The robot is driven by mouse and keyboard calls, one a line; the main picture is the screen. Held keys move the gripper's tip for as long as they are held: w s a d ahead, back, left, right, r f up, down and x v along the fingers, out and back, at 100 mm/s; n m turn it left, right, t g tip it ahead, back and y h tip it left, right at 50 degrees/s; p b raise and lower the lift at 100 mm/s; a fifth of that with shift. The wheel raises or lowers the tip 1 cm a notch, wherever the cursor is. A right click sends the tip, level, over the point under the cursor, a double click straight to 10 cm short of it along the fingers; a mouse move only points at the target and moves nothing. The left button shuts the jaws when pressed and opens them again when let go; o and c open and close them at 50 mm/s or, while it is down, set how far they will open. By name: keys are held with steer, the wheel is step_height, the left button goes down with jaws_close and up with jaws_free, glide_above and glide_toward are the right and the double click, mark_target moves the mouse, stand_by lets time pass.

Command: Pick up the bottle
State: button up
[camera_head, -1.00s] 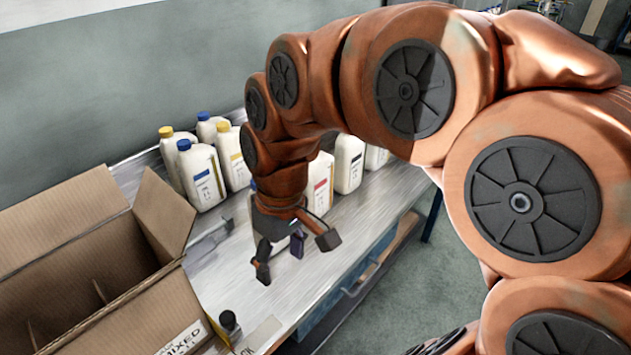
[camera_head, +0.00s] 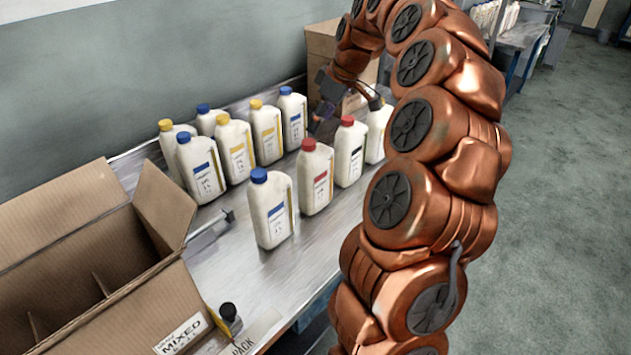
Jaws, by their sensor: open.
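Several white bottles stand upright on the metal bench. The nearest has a blue cap (camera_head: 270,212). Another white bottle (camera_head: 377,135) stands at the right end, partly behind my arm. A back group has yellow caps and blue caps, including a yellow-capped bottle (camera_head: 267,133) and a blue-capped bottle (camera_head: 293,118).
An open cardboard box (camera_head: 110,265) with dividers stands at the left front, labelled MIXED. A small black-capped item (camera_head: 229,312) is beside it. Another cardboard box (camera_head: 325,42) stands at the back behind my gripper.

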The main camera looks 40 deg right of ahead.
mark_target(312, 142)
steer(key=shift+s+d+p+x, duration=0.1)
steer(key=shift+p+x, duration=0.65)
steer(key=shift+x, duration=1.2)
steer(key=shift+s+d+p+x, duration=0.1)
steer(key=shift+p+x, duration=0.65)
steer(key=shift+x, duration=1.2)
steer(key=shift+f, duration=0.1)
steer(key=shift+c, duration=0.4)
jaws_close()
